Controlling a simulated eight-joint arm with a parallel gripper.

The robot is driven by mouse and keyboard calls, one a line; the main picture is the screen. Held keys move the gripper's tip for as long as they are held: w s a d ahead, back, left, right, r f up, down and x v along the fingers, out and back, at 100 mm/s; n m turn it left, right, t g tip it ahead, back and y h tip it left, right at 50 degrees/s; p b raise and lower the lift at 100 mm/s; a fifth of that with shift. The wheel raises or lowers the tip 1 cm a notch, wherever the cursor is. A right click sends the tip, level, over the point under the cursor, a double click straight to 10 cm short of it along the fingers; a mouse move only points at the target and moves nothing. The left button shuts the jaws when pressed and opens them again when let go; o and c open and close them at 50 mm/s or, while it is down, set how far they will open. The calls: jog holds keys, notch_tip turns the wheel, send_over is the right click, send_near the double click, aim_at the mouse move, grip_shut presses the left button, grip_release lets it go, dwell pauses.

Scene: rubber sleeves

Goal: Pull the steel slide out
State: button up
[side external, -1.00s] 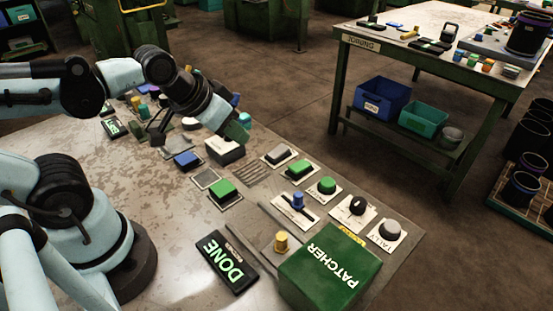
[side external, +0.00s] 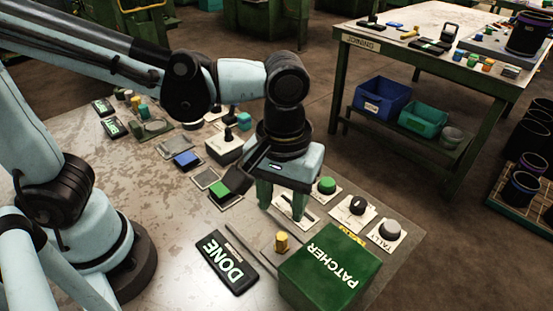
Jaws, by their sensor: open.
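My gripper (side external: 283,206) points down over a white slotted plate (side external: 311,213) left of the green round button. Its two green fingers are open and apart. A blue knob that stood on this plate earlier is hidden behind the gripper. I cannot tell whether the fingers touch it. No label marks which part is the steel slide, so I cannot tell for sure.
A black DONE sign (side external: 226,262) lies left of the rails. A green round button (side external: 326,186), a black knob (side external: 357,206) and a grey TALLY button (side external: 389,231) stand to the right. Several other controls stand behind and left of my gripper.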

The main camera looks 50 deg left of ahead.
aim_at(281, 236)
jog(key=shift+f, duration=5.15)
grip_shut()
